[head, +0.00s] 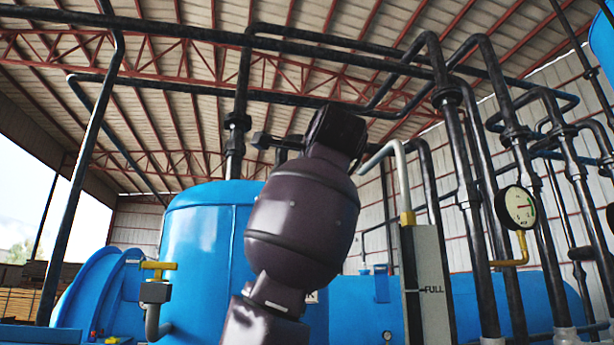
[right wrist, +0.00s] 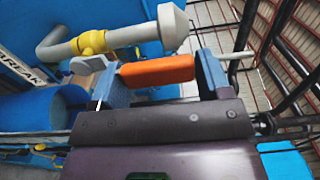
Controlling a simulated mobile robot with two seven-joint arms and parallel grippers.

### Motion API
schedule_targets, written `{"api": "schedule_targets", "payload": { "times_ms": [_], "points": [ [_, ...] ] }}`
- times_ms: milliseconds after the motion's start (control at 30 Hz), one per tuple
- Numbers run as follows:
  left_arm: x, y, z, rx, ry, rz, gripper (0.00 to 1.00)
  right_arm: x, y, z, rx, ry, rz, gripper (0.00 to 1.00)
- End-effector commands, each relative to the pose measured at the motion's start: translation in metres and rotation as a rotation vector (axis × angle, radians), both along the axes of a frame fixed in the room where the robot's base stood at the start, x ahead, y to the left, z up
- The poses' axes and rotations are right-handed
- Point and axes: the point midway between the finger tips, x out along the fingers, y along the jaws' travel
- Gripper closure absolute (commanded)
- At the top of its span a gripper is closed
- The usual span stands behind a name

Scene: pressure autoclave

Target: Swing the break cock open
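The orange handle (right wrist: 157,71), which appears to be the break cock's lever, lies across the gap between the two blue fingers of my right gripper (right wrist: 163,78) in the right wrist view. The fingers stand wide apart near its two ends; contact is unclear. A grey pipe with a yellow collar (right wrist: 91,43) and a wide grey end (right wrist: 172,27) is just beyond. A white label reading "BREAK" (right wrist: 22,70) is partly cut off at left. In the head view my dark arm covers the middle, and the handle is not visible there. My left gripper is out of view.
A large blue vessel (head: 205,235) stands behind my arm. A yellow-handled valve (head: 157,267) is at left. A "FULL" level panel (head: 425,270), a pressure gauge (head: 518,206) and black pipes (head: 470,200) crowd the right. More pipes run overhead.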

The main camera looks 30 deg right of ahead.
Motion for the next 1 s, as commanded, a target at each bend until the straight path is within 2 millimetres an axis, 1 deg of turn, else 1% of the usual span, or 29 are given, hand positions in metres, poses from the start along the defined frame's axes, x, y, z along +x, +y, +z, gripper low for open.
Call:
{"api": "schedule_targets", "payload": {
  "times_ms": [267, 367, 433, 567, 800, 1000],
  "points": [
    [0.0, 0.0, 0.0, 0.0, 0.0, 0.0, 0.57, 0.0, 0.0, 0.0, -0.004, 0.001, 0.0, 0.26],
    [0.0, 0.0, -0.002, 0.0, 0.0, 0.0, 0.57, -0.004, 0.001, 0.0, -0.004, 0.0, 0.001, 0.26],
    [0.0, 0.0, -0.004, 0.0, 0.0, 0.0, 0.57, -0.01, 0.003, 0.0, -0.003, 0.0, 0.001, 0.26],
    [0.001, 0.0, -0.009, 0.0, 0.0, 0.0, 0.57, -0.029, 0.008, -0.001, -0.003, -0.002, 0.002, 0.26],
    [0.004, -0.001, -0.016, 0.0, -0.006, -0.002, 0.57, -0.071, 0.02, -0.001, -0.003, -0.003, 0.001, 0.26],
    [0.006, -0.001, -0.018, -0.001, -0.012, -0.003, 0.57, -0.095, 0.027, 0.0, -0.002, -0.002, 0.001, 0.26]
  ]
}}
